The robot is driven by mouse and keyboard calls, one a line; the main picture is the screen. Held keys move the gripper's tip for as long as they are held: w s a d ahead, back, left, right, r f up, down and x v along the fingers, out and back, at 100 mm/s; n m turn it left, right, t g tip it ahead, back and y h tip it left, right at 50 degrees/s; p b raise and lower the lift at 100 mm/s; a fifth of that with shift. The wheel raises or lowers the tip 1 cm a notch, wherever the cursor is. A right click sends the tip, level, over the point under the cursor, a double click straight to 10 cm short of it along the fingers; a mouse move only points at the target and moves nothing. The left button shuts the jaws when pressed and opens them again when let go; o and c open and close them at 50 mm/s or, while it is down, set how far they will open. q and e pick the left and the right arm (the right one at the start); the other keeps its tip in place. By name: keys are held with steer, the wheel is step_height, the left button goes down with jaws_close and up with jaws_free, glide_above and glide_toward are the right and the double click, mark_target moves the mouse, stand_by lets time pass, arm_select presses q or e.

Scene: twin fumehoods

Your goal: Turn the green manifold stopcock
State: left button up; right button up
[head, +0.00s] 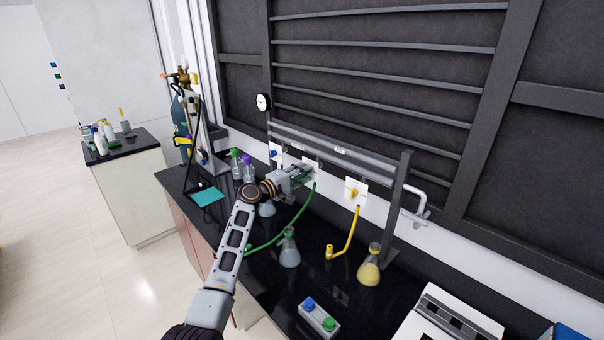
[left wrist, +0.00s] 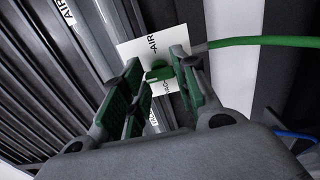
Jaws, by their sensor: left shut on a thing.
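The green manifold stopcock (left wrist: 160,74) sits on a white plate (left wrist: 152,48) lettered AIR and VAC in the left wrist view. My left gripper (left wrist: 156,82) reaches up to it, with one finger on each side, and is shut on its green handle. In the head view my left gripper (head: 303,174) is at the manifold, and it hides most of the stopcock there. A green hose (head: 292,224) runs from this station down to the bench; it also shows in the left wrist view (left wrist: 260,41). My right gripper is not in view.
A yellow stopcock (head: 353,191) with a yellow hose (head: 351,235) is to the right. Flasks with clear (head: 289,252) and yellow (head: 370,268) contents stand below on the black bench. A blue stopcock (head: 274,154) is left. Capped bottles (head: 236,165) stand behind my gripper.

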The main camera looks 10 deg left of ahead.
arm_select(q)
steer(key=o, duration=1)
steer(key=shift+s+a, duration=0.1)
steer(key=shift+s, duration=0.05)
steer(key=shift+v, duration=5.85)
steer(key=shift+f, duration=0.1)
